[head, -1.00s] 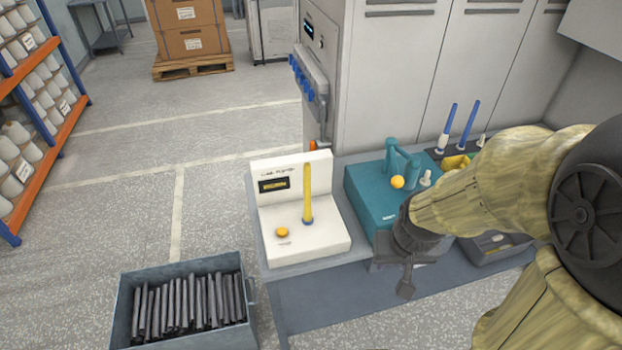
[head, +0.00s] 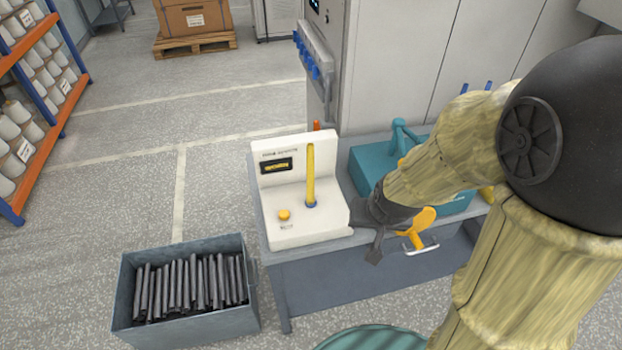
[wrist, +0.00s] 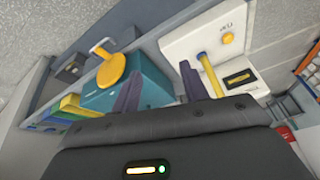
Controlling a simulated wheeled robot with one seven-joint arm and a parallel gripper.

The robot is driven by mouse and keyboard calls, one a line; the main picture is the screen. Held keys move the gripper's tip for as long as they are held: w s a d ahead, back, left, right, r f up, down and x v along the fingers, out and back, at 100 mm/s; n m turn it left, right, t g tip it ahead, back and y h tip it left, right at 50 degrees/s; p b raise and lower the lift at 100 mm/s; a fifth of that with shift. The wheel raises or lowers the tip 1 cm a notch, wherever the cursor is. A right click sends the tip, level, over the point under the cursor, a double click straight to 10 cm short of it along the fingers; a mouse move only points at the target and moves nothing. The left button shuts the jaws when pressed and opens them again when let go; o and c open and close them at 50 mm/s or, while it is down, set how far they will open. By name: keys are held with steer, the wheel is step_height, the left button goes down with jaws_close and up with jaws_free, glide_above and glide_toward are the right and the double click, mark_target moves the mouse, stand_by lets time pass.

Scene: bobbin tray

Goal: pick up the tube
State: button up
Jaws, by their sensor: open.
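A yellow tube (head: 311,175) stands upright in a blue collar on the white device (head: 330,208), at the left end of the bench; it also shows in the wrist view (wrist: 212,75). My gripper (head: 366,243) is to the right of the tube in the head view, near the device's right front corner. In the wrist view my gripper (wrist: 160,82) is open and nothing is between its fingers. The tube is outside them, just past the right finger. The tube's lower end is hidden in the collar.
A teal machine (head: 372,165) stands right of the white device, partly behind my arm. A yellow-orange part (head: 420,222) is by my wrist. A grey crate (head: 190,325) of dark tubes is on the floor at left. Tall grey cabinets (head: 400,60) stand behind the bench.

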steer(key=w+a+f+m+t+b, duration=0.1)
steer(key=w+a+f+t+b, duration=0.25)
steer(key=w+a+f, duration=0.3)
steer(key=t+h+b, duration=0.3)
steer(key=t+b, duration=0.4)
steer(key=t, duration=0.3)
glide_toward(310, 180)
steer(key=w+p, duration=0.2)
steer(key=w, duration=0.4)
steer(key=shift+w+r, duration=0.1)
steer(key=w+p, duration=0.1)
steer(key=w, duration=0.1)
steer(key=w+d, duration=0.1)
steer(key=w, duration=0.1)
steer(key=shift+d+p, duration=0.15)
steer(key=shift+p, duration=0.25)
steer(key=shift+w, duration=0.45)
